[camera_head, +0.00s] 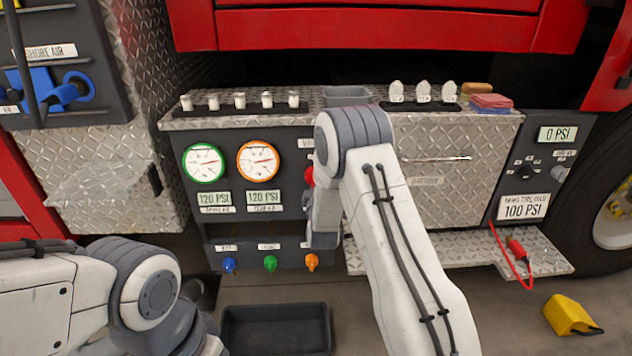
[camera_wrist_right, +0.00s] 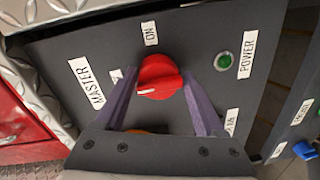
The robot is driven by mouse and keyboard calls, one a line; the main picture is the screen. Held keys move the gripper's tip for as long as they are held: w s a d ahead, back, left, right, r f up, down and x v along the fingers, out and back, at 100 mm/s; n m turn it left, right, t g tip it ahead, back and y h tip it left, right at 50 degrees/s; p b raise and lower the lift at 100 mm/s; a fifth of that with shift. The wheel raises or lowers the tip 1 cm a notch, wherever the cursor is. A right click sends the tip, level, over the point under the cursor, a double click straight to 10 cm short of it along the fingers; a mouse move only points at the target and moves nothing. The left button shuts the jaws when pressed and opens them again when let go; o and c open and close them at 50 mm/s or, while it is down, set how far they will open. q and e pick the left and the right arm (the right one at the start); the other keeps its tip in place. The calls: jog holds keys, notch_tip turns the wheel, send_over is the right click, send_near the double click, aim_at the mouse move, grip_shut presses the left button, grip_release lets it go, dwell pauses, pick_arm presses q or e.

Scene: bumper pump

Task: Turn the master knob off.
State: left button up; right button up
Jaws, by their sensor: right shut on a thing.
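The red master knob (camera_wrist_right: 160,77) sits on a dark panel between the two purple fingers of my right gripper (camera_wrist_right: 160,82), which is shut on it. A short white mark on the knob lies at its lower left in the wrist view. An ON label (camera_wrist_right: 150,33) is above it, and a MASTER label (camera_wrist_right: 86,82) is to its left. A small label beside the left finger is partly hidden. A green light (camera_wrist_right: 223,61) marked POWER is to the right. In the head view, a sliver of the red knob (camera_head: 309,177) shows beside my right arm. My left gripper is not visible.
Two gauges (camera_head: 204,162) (camera_head: 258,160) are left of my right arm. Blue, green and orange valves (camera_head: 270,263) are below. A black bin (camera_head: 276,328) stands on the floor. A yellow chock (camera_head: 570,314) is lower right.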

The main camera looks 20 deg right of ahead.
jog(key=shift+d+r, duration=0.15)
jog(key=shift+r, duration=0.1)
jog(key=o, duration=1.3)
jog(key=shift+f, duration=0.1)
jog(key=p+v, duration=0.1)
jog(key=v, duration=0.9)
jog(key=shift+s+a, duration=0.2)
